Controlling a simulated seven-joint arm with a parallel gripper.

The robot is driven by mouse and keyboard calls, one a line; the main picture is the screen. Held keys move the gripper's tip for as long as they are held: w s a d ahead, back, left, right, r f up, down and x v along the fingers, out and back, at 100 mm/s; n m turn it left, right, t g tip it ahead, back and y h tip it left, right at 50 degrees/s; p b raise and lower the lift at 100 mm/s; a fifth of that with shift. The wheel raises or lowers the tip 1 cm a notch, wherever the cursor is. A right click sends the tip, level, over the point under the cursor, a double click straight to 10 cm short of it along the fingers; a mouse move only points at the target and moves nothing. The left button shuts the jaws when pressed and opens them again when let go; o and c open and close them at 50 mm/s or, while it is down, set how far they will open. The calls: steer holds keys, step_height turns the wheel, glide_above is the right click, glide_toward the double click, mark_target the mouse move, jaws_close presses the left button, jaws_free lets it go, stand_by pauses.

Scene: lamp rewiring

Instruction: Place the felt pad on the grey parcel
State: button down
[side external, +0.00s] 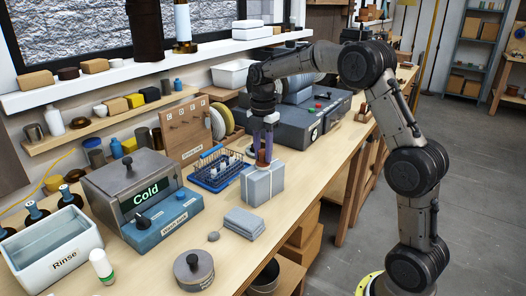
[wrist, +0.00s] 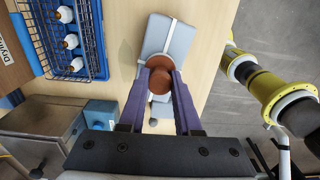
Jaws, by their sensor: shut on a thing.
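The grey parcel (side external: 258,190), tied with pale string, stands on the bench near its front edge. It also shows in the wrist view (wrist: 176,38). My gripper (side external: 264,145) is directly above the parcel and points down. Its purple fingers (wrist: 159,88) are shut on a brown round piece with a wider disc at its lower end, which I take to be the felt pad (wrist: 160,68). In the side view, the felt pad (side external: 262,161) is at the parcel's top face. I cannot tell whether it touches. The fingers hide part of the parcel.
A blue wire rack (side external: 215,170) with white bulbs stands left of the parcel. Folded grey cloths (side external: 244,222) and a small grey disc (side external: 214,236) lie in front.

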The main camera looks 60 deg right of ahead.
mark_target(263, 150)
steer(key=c, duration=0.6)
jaws_free()
steer(key=shift+f, duration=0.1)
step_height(263, 150, up, 12)
steer(key=f, duration=0.1)
steer(key=s+a+r+m+t, duration=0.1)
steer(key=s+a+r+m, duration=0.3)
steer(key=s+a, duration=0.15)
steer(key=s+a+f+m+t, duration=0.1)
steer(key=s+a+f+m, duration=0.1)
steer(key=s, duration=0.5)
steer(key=s+a+f+m+t, duration=0.2)
steer(key=s+a+f+m, duration=0.1)
steer(key=s+m, duration=0.4)
steer(key=s+a+f+m+t, duration=0.1)
steer(key=s+a+f+m, duration=0.2)
steer(key=s+f+m, duration=0.2)
steer(key=s, duration=0.3)
steer(key=shift+a+t, duration=0.25)
steer(key=shift+t, duration=0.05)
